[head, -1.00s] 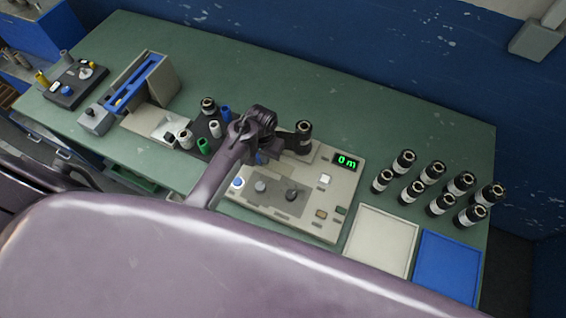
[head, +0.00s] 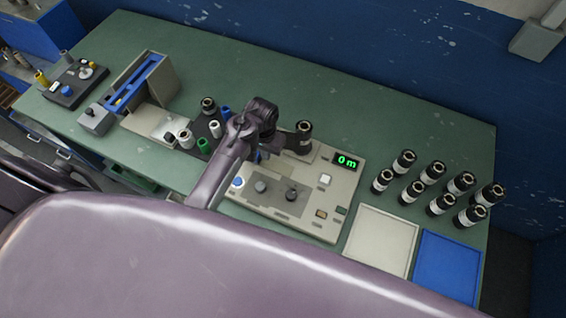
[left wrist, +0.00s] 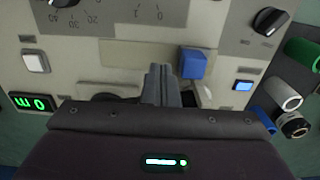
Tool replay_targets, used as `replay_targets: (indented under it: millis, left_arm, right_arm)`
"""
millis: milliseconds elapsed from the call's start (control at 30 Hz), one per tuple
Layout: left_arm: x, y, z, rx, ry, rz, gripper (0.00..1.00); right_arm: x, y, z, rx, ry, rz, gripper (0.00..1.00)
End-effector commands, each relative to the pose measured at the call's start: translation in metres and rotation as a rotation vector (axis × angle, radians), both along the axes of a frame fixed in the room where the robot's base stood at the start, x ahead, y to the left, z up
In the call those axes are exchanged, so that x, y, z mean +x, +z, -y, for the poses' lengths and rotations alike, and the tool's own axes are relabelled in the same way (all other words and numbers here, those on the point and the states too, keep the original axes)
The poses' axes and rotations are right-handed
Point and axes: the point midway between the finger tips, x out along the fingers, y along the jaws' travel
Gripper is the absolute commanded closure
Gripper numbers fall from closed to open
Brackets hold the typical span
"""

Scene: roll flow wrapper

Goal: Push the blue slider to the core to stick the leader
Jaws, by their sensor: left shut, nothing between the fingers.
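The blue slider (left wrist: 193,64) is a small blue block on the machine panel in the left wrist view. My left gripper (left wrist: 161,72) is shut and empty, its fingertips just left of the slider in that view. They are very close to it; I cannot tell if they touch. In the head view my left forearm and wrist hang over the machine (head: 325,222) and hide most of the slider area. A black roll (head: 304,129) stands at the machine's back, beside my wrist. The core and leader cannot be made out clearly. My right gripper is out of view.
The display (head: 347,161) reads 0 m. Several black rolls (head: 460,184) stand at the right, behind a white tray (head: 381,242) and a blue tray (head: 447,265). Small coloured rolls (head: 205,146) stand close left of my arm. The back of the green table is clear.

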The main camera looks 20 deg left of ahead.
Motion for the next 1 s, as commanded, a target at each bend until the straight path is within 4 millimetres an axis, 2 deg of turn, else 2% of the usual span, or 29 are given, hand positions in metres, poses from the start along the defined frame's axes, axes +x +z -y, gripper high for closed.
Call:
replay_targets:
  millis: [533, 1000]
  left_arm:
    - [0.000, 0.048, 0.000, 0.000, -0.001, 0.000, 1.00]
    - [0.000, 0.051, 0.000, 0.000, -0.001, -0.001, 1.00]
  right_arm:
    - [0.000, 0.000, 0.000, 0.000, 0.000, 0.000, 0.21]
    - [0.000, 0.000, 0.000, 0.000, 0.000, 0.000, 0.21]
